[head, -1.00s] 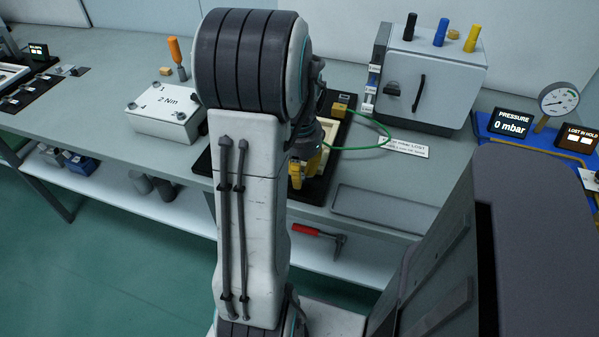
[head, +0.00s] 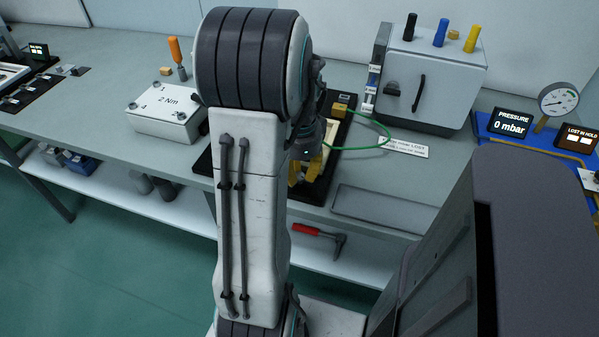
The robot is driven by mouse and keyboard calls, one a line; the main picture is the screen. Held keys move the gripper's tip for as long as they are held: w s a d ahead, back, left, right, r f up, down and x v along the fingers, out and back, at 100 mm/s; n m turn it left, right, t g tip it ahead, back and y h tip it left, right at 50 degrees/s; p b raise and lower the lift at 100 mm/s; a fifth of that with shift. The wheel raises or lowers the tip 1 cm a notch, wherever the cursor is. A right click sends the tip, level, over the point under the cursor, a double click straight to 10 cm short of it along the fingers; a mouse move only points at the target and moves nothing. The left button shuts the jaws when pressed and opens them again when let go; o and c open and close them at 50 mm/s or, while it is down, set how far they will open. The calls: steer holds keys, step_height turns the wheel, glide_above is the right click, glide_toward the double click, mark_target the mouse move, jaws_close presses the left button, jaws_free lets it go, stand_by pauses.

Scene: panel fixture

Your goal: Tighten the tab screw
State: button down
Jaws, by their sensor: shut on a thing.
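My gripper (head: 304,180), with yellow fingers, points down over the dark panel fixture (head: 315,190), right behind my upright arm link. Its fingertips are partly hidden by my arm, and the thing between them cannot be made out. The tab screw cannot be seen; my arm and gripper cover much of the fixture. A green wire (head: 388,138) loops out to the right from a small yellow block (head: 340,110) at the fixture's back edge.
A white box marked 2 Nm (head: 165,115) and an orange-handled tool (head: 175,50) stand to the left. A grey cabinet (head: 430,75) stands behind right. A pressure display (head: 510,124) reads 0 mbar. A shallow grey tray (head: 385,208) lies at the front edge.

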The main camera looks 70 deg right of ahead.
stand_by(0.5)
steer(key=c, duration=1.3)
jaws_free()
steer(key=shift+d, duration=0.1)
